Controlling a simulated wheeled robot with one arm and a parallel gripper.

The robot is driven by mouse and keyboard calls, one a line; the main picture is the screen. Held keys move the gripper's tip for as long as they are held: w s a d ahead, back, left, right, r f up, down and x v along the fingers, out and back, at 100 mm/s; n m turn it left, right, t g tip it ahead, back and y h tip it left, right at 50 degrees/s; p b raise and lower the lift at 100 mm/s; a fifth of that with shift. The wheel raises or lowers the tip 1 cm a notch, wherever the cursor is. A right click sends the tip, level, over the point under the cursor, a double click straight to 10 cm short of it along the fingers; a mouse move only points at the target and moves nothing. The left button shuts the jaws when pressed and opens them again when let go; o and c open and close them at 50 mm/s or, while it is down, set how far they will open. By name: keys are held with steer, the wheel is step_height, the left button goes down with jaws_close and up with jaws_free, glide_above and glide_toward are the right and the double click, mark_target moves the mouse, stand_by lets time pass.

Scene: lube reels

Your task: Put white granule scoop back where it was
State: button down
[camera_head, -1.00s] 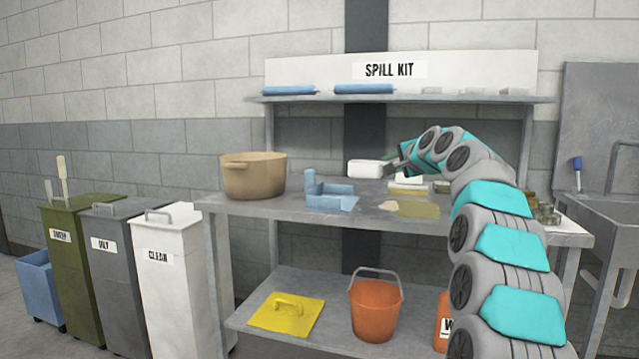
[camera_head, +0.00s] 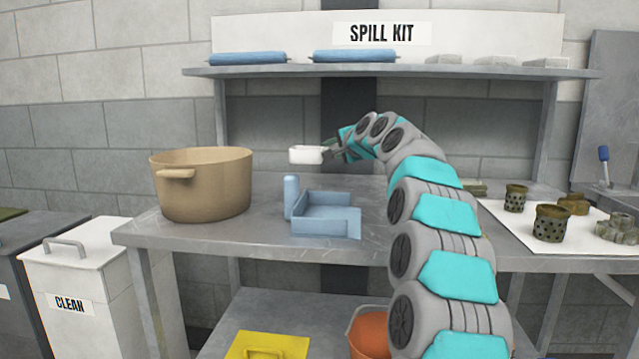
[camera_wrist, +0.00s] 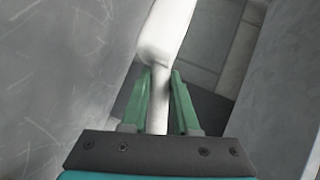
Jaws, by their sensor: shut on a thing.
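The white scoop (camera_head: 306,154) is held above the metal workbench, left of my arm's end in the head view. My gripper (camera_head: 331,150) is shut on its handle. In the wrist view the scoop's white handle (camera_wrist: 159,100) lies between the green fingers of my gripper (camera_wrist: 160,88), and part of its head (camera_wrist: 168,32) runs off the top edge. Below it on the bench are a tan round tub (camera_head: 203,190) with a handle, to the left, and a blue dustpan-like tray (camera_head: 326,218), almost under the scoop. The tub's inside is mostly hidden.
The workbench (camera_head: 275,260) has bare surface between the tub and the blue tray. A shelf (camera_head: 400,72) with blue rolls (camera_head: 355,56) hangs above the back. Perforated dark cups (camera_head: 551,223) stand on a white sheet at the right. A white CLEAN bin (camera_head: 85,270) stands at the left.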

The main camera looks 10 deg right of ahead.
steer(key=shift+f+b, duration=0.35)
steer(key=shift+f, duration=3.6)
steer(key=shift+f, duration=0.15)
steer(key=c, duration=0.9)
jaws_free()
steer(key=shift+c, duration=0.2)
steer(key=shift+s+r, duration=0.1)
steer(key=shift+r, duration=0.1)
steer(key=shift+s+r, duration=0.1)
steer(key=shift+s, duration=0.15)
steer(key=b+v, duration=0.1)
steer(key=v, duration=1)
steer(key=shift+s+d, duration=0.1)
steer(key=shift+s, duration=0.1)
